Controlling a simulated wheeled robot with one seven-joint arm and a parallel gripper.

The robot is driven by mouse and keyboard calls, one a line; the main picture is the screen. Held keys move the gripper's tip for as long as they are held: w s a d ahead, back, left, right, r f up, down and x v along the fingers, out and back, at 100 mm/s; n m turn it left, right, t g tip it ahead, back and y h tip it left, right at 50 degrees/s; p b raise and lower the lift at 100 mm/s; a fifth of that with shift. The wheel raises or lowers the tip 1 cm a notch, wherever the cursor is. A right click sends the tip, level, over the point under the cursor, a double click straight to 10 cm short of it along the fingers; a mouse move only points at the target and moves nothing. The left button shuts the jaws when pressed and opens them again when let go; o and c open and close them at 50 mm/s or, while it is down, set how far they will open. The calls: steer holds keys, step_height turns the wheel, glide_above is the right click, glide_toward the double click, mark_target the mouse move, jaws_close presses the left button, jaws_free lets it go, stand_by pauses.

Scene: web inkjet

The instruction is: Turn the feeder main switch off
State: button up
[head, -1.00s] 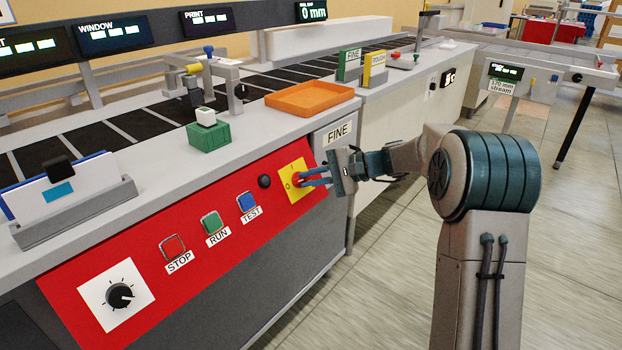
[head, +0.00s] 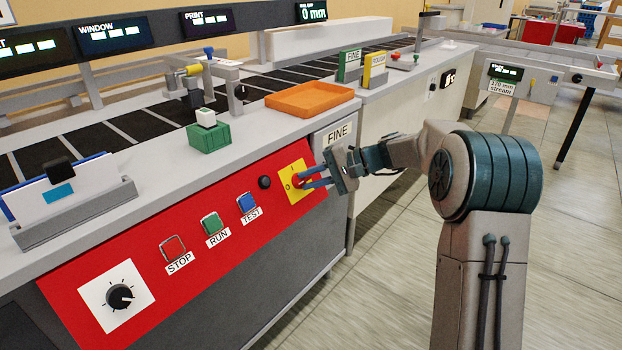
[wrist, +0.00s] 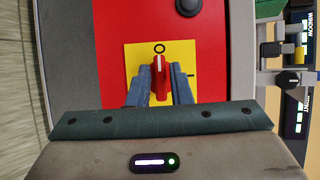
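The feeder main switch (head: 296,182) is a red knob on a yellow plate (wrist: 132,53) at the right end of the red panel. In the wrist view, the red knob (wrist: 160,72) stands in line with the O mark, its white line at the O end; the I mark lies to the right. My gripper (head: 303,181) reaches the switch from the right. In the wrist view its two blue fingers (wrist: 160,82) lie one on each side of the knob, close against it, and appear shut on it.
A black round knob (head: 264,182) sits left of the switch. Blue TEST (head: 246,202), green RUN (head: 212,223) and red STOP (head: 173,247) buttons follow along the panel. An orange tray (head: 309,97) lies on the counter above. The floor at right is open.

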steer(key=shift+o, duration=0.8)
steer(key=p+v, duration=0.3)
steer(key=v, duration=1.1)
steer(key=shift+p, duration=0.3)
steer(key=shift+a, duration=0.1)
steer(key=s+d+r+n+h+p, duration=0.1)
steer(key=s+r+h+p, duration=0.3)
steer(key=s+r+p, duration=0.2)
steer(key=s+d+r+n+t+h+p, duration=0.1)
steer(key=s+d+r+h+p, duration=0.1)
steer(key=s+r+h+p, duration=0.2)
steer(key=s+d+r+n+h+p, duration=0.1)
steer(key=s+r+h+p, duration=0.4)
steer(key=s+r+p, duration=0.4)
steer(key=s+p, duration=0.6)
steer(key=s, duration=0.7)
steer(key=shift+d+r+n+p, duration=0.25)
steer(key=shift+r+n+p, duration=0.1)
steer(key=shift+n, duration=0.05)
